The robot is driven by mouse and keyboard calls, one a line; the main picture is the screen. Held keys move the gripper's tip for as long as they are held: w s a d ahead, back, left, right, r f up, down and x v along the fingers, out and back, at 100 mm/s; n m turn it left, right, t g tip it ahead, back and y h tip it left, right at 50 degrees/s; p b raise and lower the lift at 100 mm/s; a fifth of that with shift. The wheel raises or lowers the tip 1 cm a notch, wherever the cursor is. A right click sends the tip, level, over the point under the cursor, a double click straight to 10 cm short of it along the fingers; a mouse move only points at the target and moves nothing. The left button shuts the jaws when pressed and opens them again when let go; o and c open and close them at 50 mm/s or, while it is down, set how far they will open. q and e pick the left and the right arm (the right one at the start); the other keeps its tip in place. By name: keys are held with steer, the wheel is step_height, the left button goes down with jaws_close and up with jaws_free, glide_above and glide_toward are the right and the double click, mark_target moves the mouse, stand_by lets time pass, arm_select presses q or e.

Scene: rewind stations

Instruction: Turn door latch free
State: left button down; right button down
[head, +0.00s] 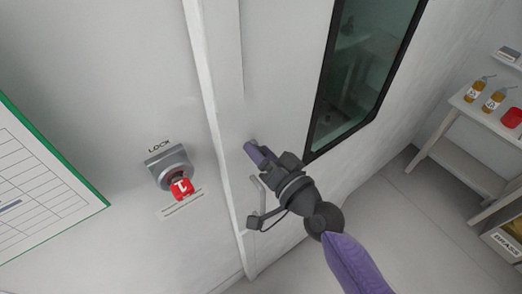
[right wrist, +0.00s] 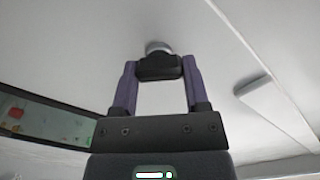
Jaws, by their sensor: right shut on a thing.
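The door latch shows in the right wrist view as a dark, rounded turn piece (right wrist: 160,67) on a pale round base against the white door. My right gripper (right wrist: 158,75) has its two purple fingers on either side of the turn piece and is shut on it. In the head view my right gripper (head: 260,153) reaches the white door (head: 285,60) just right of the door's edge strip and hides most of the latch. My left gripper is not in view.
Left of the door edge, a grey lock box (head: 168,163) marked LOCK holds a red tag or key (head: 181,188). A green-edged chart (head: 40,190) hangs further left. The door has a dark-framed window (head: 362,75). Shelves with bottles (head: 493,100) stand at the right beyond open floor.

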steer(key=m, duration=0.4)
steer(key=shift+m, duration=0.3)
steer(key=m, duration=0.4)
steer(key=shift+f, duration=0.1)
steer(key=shift+m, duration=0.3)
steer(key=shift+c, duration=0.4)
jaws_free()
